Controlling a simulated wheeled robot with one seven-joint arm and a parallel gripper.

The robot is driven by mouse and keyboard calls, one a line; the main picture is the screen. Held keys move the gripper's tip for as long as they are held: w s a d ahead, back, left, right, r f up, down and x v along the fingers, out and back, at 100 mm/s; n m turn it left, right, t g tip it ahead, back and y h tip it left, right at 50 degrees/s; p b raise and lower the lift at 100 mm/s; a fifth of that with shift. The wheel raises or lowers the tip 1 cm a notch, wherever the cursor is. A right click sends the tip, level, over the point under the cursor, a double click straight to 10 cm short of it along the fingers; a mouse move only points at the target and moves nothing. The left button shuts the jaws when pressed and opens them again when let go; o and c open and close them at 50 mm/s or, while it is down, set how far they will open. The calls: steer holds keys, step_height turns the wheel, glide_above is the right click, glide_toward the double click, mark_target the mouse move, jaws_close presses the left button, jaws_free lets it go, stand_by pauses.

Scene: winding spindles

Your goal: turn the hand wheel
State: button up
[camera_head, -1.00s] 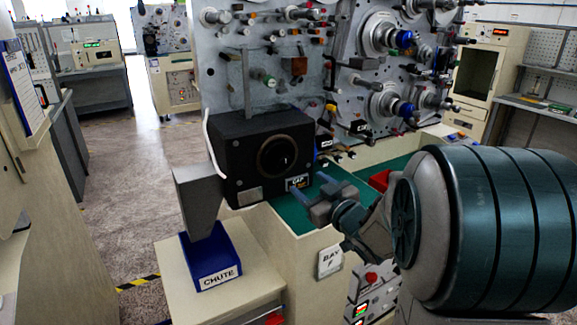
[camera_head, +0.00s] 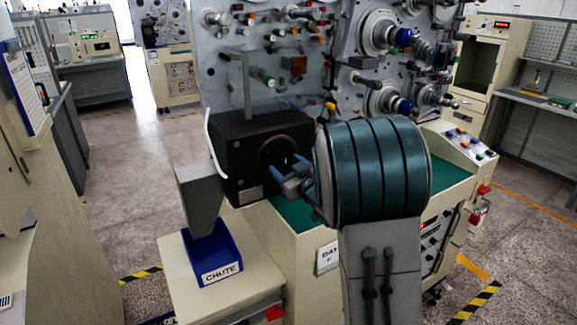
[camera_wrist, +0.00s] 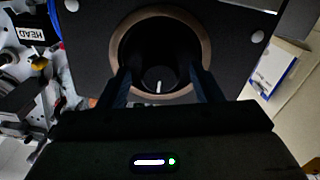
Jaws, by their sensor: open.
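A black box (camera_head: 232,150) stands on the bench with a brown-ringed round opening (camera_head: 272,152) in its front. The opening's ring also shows in the wrist view (camera_wrist: 205,42). Deep inside it sits a dark round knob with a white mark (camera_wrist: 159,86), likely the hand wheel; its rim is hard to make out in the shadow. My gripper (camera_head: 285,168) is at the front of the opening. In the wrist view my gripper's fingers (camera_wrist: 163,78) are apart, one on each side of the knob, with nothing between them. Finger contact with the knob cannot be told.
A grey chute (camera_head: 200,190) is on the box's left, above a blue bin labelled CHUTE (camera_head: 215,269). A panel of spindles and pegs (camera_head: 385,50) rises behind. The green bench top (camera_head: 455,175) is mostly clear to the right. A white curved strip (camera_head: 211,140) runs along the box's left edge.

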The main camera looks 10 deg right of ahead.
steer(key=c, duration=1)
steer(key=shift+m, duration=0.3)
steer(key=m+b, duration=0.2)
steer(key=shift+f+m, duration=0.15)
steer(key=shift+m, duration=0.15)
steer(key=m+b, duration=0.1)
steer(key=m, duration=0.3)
steer(key=shift+m, duration=0.3)
steer(key=m, duration=0.2)
steer(key=m+p, duration=0.1)
steer(key=m, duration=0.3)
steer(key=shift+s+a+r, duration=0.1)
steer(key=shift+r, duration=0.2)
steer(key=m+p, duration=0.2)
steer(key=m, duration=0.1)
steer(key=shift+m, duration=0.4)
steer(key=shift+m+p, duration=0.8)
steer(key=shift+m, duration=0.8)
